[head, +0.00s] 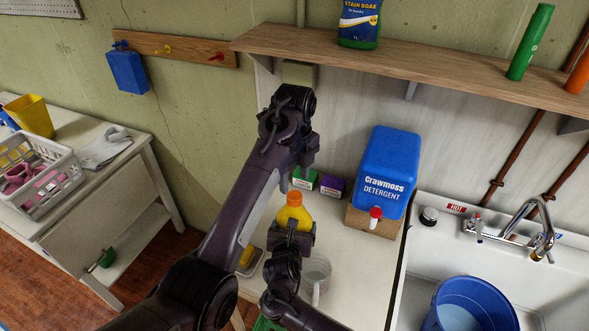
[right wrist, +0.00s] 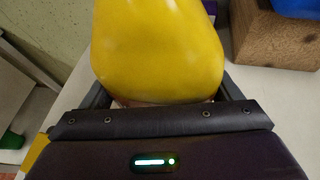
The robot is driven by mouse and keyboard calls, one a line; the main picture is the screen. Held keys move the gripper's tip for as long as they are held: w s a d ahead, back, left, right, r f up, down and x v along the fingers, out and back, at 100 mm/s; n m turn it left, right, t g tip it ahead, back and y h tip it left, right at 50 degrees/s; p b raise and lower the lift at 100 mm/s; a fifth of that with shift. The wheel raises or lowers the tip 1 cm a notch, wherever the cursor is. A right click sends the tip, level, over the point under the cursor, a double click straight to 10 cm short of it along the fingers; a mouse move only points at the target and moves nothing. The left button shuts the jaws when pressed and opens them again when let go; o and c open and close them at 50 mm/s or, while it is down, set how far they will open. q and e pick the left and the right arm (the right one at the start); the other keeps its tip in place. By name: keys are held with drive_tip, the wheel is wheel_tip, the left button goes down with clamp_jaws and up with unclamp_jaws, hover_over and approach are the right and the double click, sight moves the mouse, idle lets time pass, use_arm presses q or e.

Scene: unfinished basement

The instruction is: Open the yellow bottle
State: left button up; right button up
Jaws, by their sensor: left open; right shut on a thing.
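The yellow bottle (head: 292,216) has an orange cap (head: 294,198) on its top and looks upright over the white counter. My right gripper (head: 292,238) is shut on its body; the right wrist view shows the yellow body (right wrist: 158,50) filling the space between the fingers. I cannot tell whether the bottle's base touches the counter. My left gripper (head: 306,160) is open and empty, above and slightly right of the cap in the head view, apart from it. Its fingers are partly hidden by its own wrist.
A blue detergent jug (head: 385,172) stands on a wooden block (head: 372,222) to the right. Small green (head: 304,179) and purple (head: 333,186) boxes stand behind the bottle. A clear cup (head: 316,275) stands near my right arm. A shelf (head: 420,70) hangs above; a sink (head: 500,262) lies right.

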sight(294, 195)
use_arm(q)
wheel_tip(294, 195, down, 6)
drive_tip(key=shift+r, duration=0.1)
idle(0.4)
drive_tip(key=c, duration=1)
drive_tip(key=n, duration=1.7)
